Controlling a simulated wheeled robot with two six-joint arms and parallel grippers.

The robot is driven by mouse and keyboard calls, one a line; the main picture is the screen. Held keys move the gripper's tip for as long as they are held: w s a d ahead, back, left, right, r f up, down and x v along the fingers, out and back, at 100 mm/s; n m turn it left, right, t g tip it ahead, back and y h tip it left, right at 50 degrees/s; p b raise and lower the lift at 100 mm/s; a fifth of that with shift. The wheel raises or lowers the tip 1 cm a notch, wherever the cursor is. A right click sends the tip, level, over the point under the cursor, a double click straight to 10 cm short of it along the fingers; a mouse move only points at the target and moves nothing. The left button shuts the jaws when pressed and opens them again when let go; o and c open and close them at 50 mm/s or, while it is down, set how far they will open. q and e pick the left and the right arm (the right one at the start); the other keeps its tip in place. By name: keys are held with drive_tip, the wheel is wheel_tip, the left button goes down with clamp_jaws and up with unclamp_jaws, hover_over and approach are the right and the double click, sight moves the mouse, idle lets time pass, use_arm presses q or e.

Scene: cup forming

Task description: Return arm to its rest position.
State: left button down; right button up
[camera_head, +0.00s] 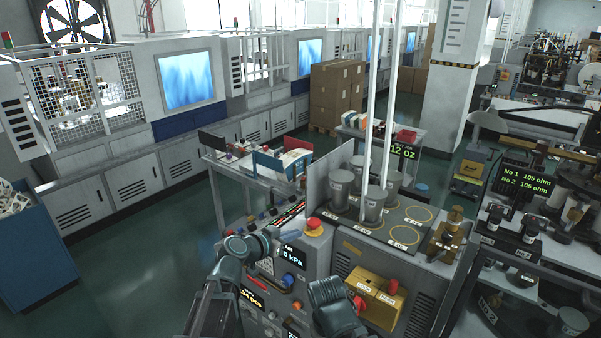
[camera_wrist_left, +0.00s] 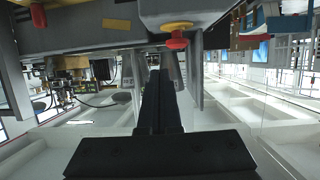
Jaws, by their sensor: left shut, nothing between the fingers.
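My left arm comes up from the bottom in the head view and bends right at the wrist. My left gripper (camera_head: 286,238) is blurred there, in front of the grey control panel (camera_head: 262,292). In the left wrist view my left gripper (camera_wrist_left: 158,78) shows as two dark fingers shut together with nothing between them. That view appears upside down. A red emergency button (camera_wrist_left: 176,41) on a yellow base shows beyond the fingertips; it also shows in the head view (camera_head: 314,223). My right gripper cannot be made out.
Metal cups (camera_head: 341,188) stand on the machine's top plate (camera_head: 411,232) behind the panel, near tall white rods (camera_head: 396,90). A yellow box (camera_head: 376,292) with a red knob sits at the machine's front. A cart (camera_head: 228,168) stands behind. Open green floor (camera_head: 140,250) lies left.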

use_arm(q)
drive_tip(key=s+a+f+n+g+y+b, duration=0.1)
drive_tip(key=s+a+f+n+g+y, duration=0.4)
drive_tip(key=s+f, duration=0.45)
drive_tip(key=s+a+f+n+g+y+b, duration=0.15)
drive_tip(key=s+a+f+g+y, duration=0.45)
drive_tip(key=s, duration=0.6)
drive_tip(key=s+d+f+m+h+b, duration=0.1)
drive_tip(key=s+d+f+m+b, duration=0.1)
drive_tip(key=s+d+f+b, duration=0.3)
drive_tip(key=d+f+b, duration=0.4)
drive_tip(key=f, duration=0.2)
drive_tip(key=shift+s+d+m+b, duration=0.2)
drive_tip(key=shift+m+b, duration=0.1)
drive_tip(key=shift+m, duration=0.05)
idle(1.1)
